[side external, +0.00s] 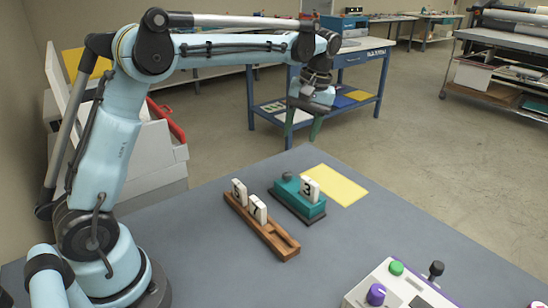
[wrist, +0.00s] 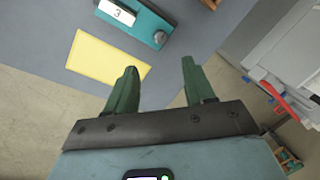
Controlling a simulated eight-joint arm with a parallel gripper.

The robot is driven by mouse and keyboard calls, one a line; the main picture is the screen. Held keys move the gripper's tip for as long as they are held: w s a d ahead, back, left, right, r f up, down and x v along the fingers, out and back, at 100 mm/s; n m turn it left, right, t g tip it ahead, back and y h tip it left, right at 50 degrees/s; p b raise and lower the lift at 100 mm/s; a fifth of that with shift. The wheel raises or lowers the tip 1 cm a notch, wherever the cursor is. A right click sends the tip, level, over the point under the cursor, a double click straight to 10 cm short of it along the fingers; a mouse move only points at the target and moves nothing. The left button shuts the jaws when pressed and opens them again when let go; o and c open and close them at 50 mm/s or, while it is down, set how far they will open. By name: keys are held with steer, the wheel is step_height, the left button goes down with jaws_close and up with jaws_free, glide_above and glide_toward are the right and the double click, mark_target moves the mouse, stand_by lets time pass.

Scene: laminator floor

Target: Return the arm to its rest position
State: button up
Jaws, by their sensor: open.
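My gripper (side external: 302,118) hangs from the raised arm, above the back edge of the grey table (side external: 205,255). In the wrist view its two green fingers (wrist: 160,85) are spread apart with nothing between them. A teal block (side external: 290,197) on a dark base stands on the table below the gripper. It carries a white tile marked 3 (side external: 309,188) and a grey knob (side external: 287,176). The teal block also shows at the top of the wrist view (wrist: 148,25).
A yellow sheet (side external: 335,184) lies behind the teal block. A control box (side external: 395,285) with knobs stands at the front right. A blue workbench (side external: 340,65) stands beyond the table, with open floor (side external: 450,160) to the right.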

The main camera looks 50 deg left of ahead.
steer(key=shift+r, duration=0.3)
steer(key=s+d+f+m+t, duration=0.1)
steer(key=s+d+m+t, duration=0.1)
steer(key=s, duration=0.3)
steer(key=s+d+f+m+t+h, duration=0.1)
steer(key=s+m+t, duration=0.3)
steer(key=s, duration=0.2)
steer(key=s+d+f+m+t, duration=0.1)
steer(key=s+d+m+t, duration=0.1)
steer(key=s, duration=0.3)
steer(key=shift+s+d+f+m+t+h, duration=0.25)
steer(key=shift+s+d+m+t+h, duration=0.1)
steer(key=shift+m+t, duration=0.2)
